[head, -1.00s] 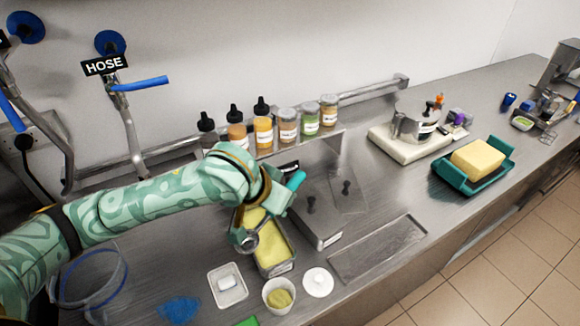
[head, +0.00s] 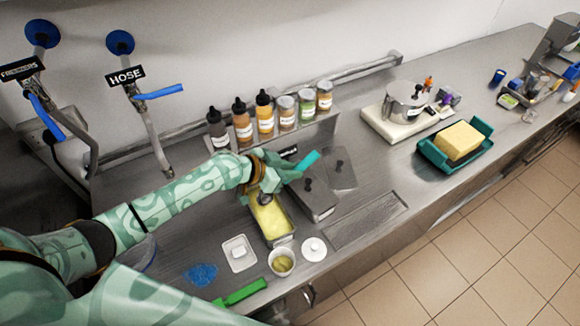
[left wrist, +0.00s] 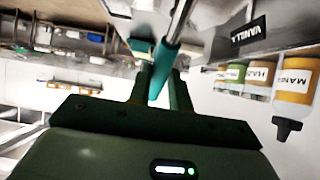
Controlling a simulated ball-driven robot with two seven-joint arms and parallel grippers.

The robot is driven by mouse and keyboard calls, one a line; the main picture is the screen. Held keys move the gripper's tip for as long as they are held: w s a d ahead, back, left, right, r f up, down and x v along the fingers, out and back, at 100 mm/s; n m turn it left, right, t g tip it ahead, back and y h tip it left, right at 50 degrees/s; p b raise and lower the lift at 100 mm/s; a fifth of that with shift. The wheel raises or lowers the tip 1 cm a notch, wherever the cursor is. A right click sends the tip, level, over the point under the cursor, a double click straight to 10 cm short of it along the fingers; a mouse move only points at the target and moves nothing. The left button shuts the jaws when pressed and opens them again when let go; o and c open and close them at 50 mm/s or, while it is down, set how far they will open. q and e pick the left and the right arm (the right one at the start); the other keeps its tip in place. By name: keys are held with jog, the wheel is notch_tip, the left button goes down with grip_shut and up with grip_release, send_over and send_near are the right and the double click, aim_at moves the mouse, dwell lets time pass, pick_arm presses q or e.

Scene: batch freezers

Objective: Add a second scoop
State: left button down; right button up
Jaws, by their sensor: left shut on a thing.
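My left gripper (head: 280,172) is shut on the teal handle of a scoop (head: 309,159). The handle also crosses between the fingers in the left wrist view (left wrist: 163,68). The scoop's metal bowl is at the far end of an open pan of yellow ice cream (head: 271,222); whether it touches the ice cream or holds any, I cannot tell. A white cup (head: 283,270) with a yellow-green portion inside stands in front of the pan. My right gripper is not in view.
A white lid (head: 314,249) lies right of the cup, a white square dish (head: 239,254) left. Lidded pans (head: 318,203) adjoin the open pan. Bottles and jars (head: 265,118) line the shelf behind. A green object (head: 240,292) is at the front edge.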

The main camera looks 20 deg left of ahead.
pick_arm(q)
notch_tip(320, 180, down, 3)
jog(key=shift+f+b, duration=0.15)
jog(key=shift+b, duration=1.05)
notch_tip(320, 180, down, 4)
jog(key=b, duration=0.3)
jog(key=shift+g+y, duration=0.4)
jog(key=shift+y, duration=0.1)
notch_tip(320, 180, up, 4)
jog(key=p, duration=0.6)
jog(key=shift+w+d+r+p, duration=0.1)
jog(key=shift+r+p, duration=0.1)
jog(key=shift+p, duration=0.15)
jog(key=g+y+p, duration=0.1)
jog(key=p, duration=0.1)
jog(key=w+d+p, duration=0.1)
jog(key=p, duration=0.2)
jog(key=shift+r+g+y, duration=0.25)
jog(key=shift+g+y, duration=0.15)
jog(key=shift+w+d+f+g+y+p, duration=0.1)
jog(key=shift+w+d+g+y+p, duration=0.15)
jog(key=shift+g+y+p, duration=0.3)
